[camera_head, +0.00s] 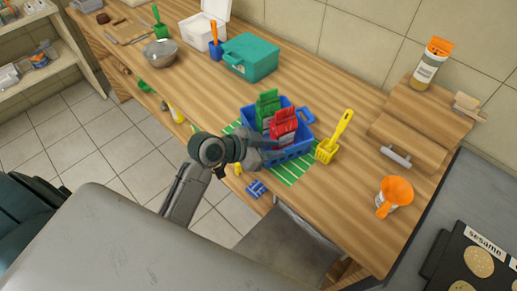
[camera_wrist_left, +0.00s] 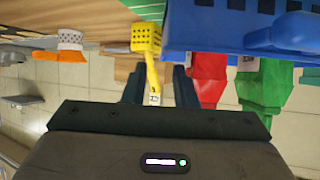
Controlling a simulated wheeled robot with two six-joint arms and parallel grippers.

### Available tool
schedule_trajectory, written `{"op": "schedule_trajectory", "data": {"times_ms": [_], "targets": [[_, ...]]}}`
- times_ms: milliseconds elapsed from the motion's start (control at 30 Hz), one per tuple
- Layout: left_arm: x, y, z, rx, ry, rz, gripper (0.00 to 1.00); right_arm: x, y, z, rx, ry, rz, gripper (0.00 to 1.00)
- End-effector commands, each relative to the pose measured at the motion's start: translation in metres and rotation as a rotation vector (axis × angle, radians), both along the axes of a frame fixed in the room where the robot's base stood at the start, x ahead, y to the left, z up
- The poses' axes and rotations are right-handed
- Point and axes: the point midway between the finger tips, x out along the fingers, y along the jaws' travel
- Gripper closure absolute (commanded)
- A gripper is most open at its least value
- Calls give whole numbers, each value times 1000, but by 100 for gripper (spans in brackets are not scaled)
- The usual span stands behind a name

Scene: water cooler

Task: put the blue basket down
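The blue basket (camera_head: 293,152) stands on a green striped mat (camera_head: 290,172) on the wooden counter and appears to rest on it. It holds a green bag (camera_head: 267,106) and a red bag (camera_head: 284,124). My left gripper (camera_head: 284,144) reaches in from the left over the basket's near side, close to the red bag. In the left wrist view the basket (camera_wrist_left: 205,28) is at the top right, and the two fingers (camera_wrist_left: 158,85) stand apart with nothing clearly held between them. Part of the basket's near side is hidden by the gripper. My right gripper is not in view.
A yellow scoop (camera_head: 328,150) stands just right of the basket. A blue clip-like item (camera_head: 256,189) lies near the front edge. A teal box (camera_head: 250,58) is behind, left. An orange-topped container (camera_head: 394,193) and wooden boards (camera_head: 412,138) are to the right.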

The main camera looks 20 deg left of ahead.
Motion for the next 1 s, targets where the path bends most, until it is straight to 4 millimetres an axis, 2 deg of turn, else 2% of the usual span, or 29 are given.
{"op": "schedule_trajectory", "data": {"times_ms": [200, 400, 1000], "targets": [[-22, 21, 14, 5, -2, -1, 75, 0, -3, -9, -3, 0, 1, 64], [-32, 31, 23, 3, -1, 1, 75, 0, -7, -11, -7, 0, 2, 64], [-37, 34, 28, -1, 0, 0, 75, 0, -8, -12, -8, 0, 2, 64]]}}
